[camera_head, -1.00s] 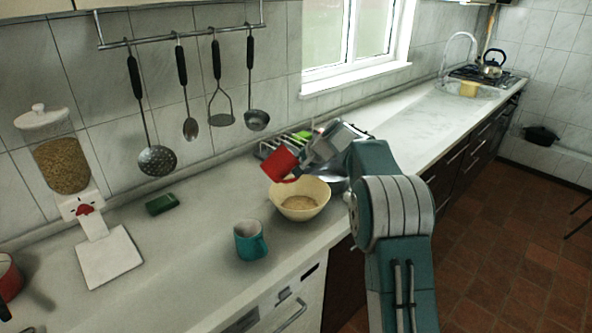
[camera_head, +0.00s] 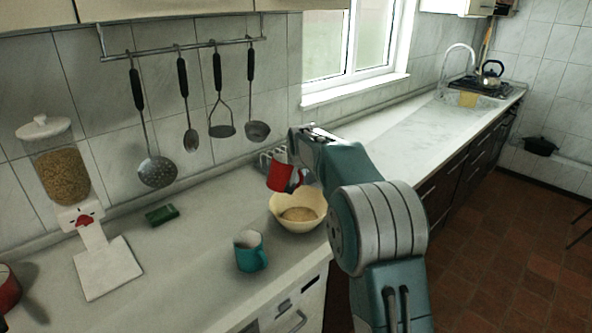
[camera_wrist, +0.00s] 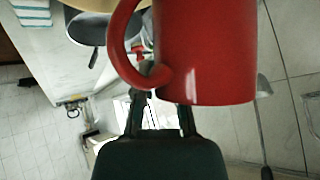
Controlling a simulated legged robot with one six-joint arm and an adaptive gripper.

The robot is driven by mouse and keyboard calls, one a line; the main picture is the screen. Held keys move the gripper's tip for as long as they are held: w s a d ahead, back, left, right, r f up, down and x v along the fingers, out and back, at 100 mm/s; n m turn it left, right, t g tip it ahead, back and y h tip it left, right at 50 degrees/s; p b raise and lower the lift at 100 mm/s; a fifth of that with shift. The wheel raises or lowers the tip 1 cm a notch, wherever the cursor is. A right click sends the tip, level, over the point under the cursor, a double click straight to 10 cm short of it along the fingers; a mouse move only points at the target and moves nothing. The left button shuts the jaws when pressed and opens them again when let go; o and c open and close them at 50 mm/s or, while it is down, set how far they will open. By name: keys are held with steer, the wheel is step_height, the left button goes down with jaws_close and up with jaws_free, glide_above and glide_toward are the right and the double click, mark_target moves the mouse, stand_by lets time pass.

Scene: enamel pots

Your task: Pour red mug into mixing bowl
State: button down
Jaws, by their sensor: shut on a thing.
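The red mug (camera_head: 279,172) is in my gripper (camera_head: 296,178), held above the back rim of the cream mixing bowl (camera_head: 284,218). The mug stands close to upright with a slight tilt in the head view. In the wrist view the red mug (camera_wrist: 208,50) fills the top middle, and my gripper (camera_wrist: 152,88) is shut at its handle. The bowl stands on the counter with a light brown, grainy content (camera_head: 298,214) at its bottom. Part of the bowl shows at the top edge of the wrist view. The inside of the mug is hidden.
A teal mug (camera_head: 249,252) stands on the counter left of the bowl. A green sponge-like block (camera_head: 161,214), a grain dispenser (camera_head: 63,170) and a red pot (camera_head: 8,289) are further left. Utensils (camera_head: 157,170) hang on the wall behind. Right counter (camera_head: 410,140) is mostly clear.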

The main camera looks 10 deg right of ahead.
steer(key=shift+r+n+t+h, duration=0.55)
steer(key=shift+r+h, duration=0.2)
steer(key=shift+h, duration=0.45)
